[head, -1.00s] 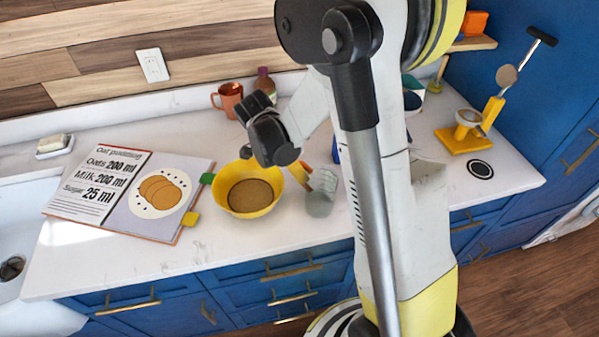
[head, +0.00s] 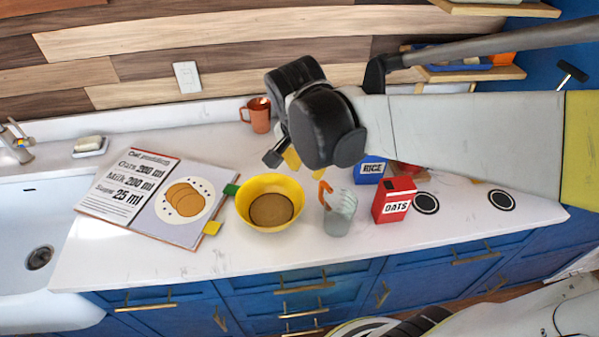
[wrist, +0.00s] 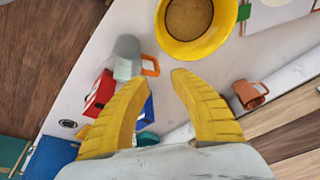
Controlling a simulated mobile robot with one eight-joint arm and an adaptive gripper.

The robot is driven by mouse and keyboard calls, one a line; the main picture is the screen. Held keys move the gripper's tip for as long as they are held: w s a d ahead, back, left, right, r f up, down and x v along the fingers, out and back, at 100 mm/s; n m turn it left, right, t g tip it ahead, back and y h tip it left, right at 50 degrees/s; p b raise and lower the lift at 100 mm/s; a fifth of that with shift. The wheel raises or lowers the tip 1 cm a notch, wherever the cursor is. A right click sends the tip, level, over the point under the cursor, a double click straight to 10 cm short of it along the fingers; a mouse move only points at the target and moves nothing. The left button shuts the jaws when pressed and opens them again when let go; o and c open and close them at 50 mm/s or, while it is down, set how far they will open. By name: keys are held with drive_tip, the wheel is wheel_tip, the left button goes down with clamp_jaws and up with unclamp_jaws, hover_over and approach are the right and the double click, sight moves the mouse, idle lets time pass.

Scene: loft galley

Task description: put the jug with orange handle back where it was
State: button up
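The jug with orange handle (head: 340,215) is a small grey-green jug standing upright on the white counter. Its orange handle faces left, towards the yellow bowl (head: 270,188), which holds something brown. In the wrist view the jug (wrist: 126,66) lies ahead and left of my fingers, apart from them, with its handle pointing right. My gripper (head: 305,165) is above and behind the jug in the head view. The wrist view shows its two yellow fingers (wrist: 160,78) apart, with nothing between them.
A red OATS box (head: 393,200) stands right of the jug, and a blue RICE box (head: 369,170) behind it. An orange mug (head: 259,115) is at the back. An open recipe book (head: 150,197) lies left of the bowl. Two black rings (head: 501,200) mark the counter at right. The counter front is clear.

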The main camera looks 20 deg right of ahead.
drive_tip(key=s+a+r+n+t+y, duration=0.2)
drive_tip(key=s+a+n+t, duration=0.1)
drive_tip(key=s+n, duration=0.4)
drive_tip(key=shift+s+a+r+n+t, duration=0.35)
drive_tip(key=shift+n+t, duration=0.35)
drive_tip(key=shift+n, duration=0.9)
wheel_tip(320, 180, down, 8)
drive_tip(key=b, duration=0.8)
drive_tip(key=shift+f, duration=0.2)
